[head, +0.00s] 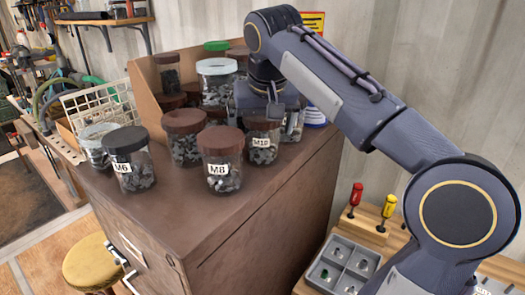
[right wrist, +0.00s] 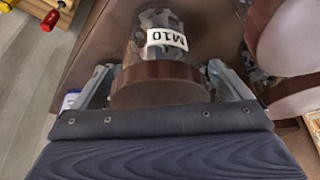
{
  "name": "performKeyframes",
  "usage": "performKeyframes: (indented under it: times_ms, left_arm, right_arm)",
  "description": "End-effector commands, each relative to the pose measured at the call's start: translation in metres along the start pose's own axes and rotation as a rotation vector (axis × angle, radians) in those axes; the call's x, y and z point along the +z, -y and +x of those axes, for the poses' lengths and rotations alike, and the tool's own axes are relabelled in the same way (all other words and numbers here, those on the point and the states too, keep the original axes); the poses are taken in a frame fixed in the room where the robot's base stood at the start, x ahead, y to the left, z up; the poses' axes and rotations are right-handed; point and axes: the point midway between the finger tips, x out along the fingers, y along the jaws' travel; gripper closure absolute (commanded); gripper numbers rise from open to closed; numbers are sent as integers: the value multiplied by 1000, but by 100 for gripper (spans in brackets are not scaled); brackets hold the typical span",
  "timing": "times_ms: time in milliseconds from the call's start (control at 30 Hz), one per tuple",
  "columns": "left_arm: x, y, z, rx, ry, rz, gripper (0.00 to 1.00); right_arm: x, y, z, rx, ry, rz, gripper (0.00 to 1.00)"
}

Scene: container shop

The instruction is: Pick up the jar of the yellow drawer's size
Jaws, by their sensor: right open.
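Three labelled jars stand on the brown cabinet top (head: 190,215): the M6 jar (head: 133,172) with a black lid, the M8 jar (head: 222,172) with a brown lid, and the M10 jar (head: 263,146) with a brown lid. My right gripper (head: 265,112) is at the M10 jar. In the right wrist view my open gripper (right wrist: 162,82) has its fingers on either side of the brown lid of the M10 jar (right wrist: 158,50). I cannot tell whether they touch it. No drawer in view is clearly yellow. My left gripper is not in view.
Several unlabelled jars crowd behind, including a brown-lidded jar (head: 184,140) and a white-lidded jar (head: 216,80). A white wire basket (head: 98,108) is at left. A grey tray (head: 342,264) and screwdrivers (head: 388,208) sit lower right. The cabinet's front top is clear.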

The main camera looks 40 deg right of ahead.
Motion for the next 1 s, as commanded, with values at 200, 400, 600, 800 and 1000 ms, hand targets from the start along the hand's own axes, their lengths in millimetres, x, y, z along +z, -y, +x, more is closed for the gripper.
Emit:
performKeyframes:
  times_ms: [200,400,600,800,1000]
  left_arm:
    - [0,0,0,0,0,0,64]
    - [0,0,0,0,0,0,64]
    - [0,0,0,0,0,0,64]
    - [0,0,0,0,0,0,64]
    - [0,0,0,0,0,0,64]
  right_arm:
    - [0,0,1,0,-1,1,3]
    - [0,0,1,0,-1,0,28]
    - [0,0,1,0,-1,0,54]
    - [0,0,1,0,-1,0,80]
    - [0,0,0,-1,-2,0,80]
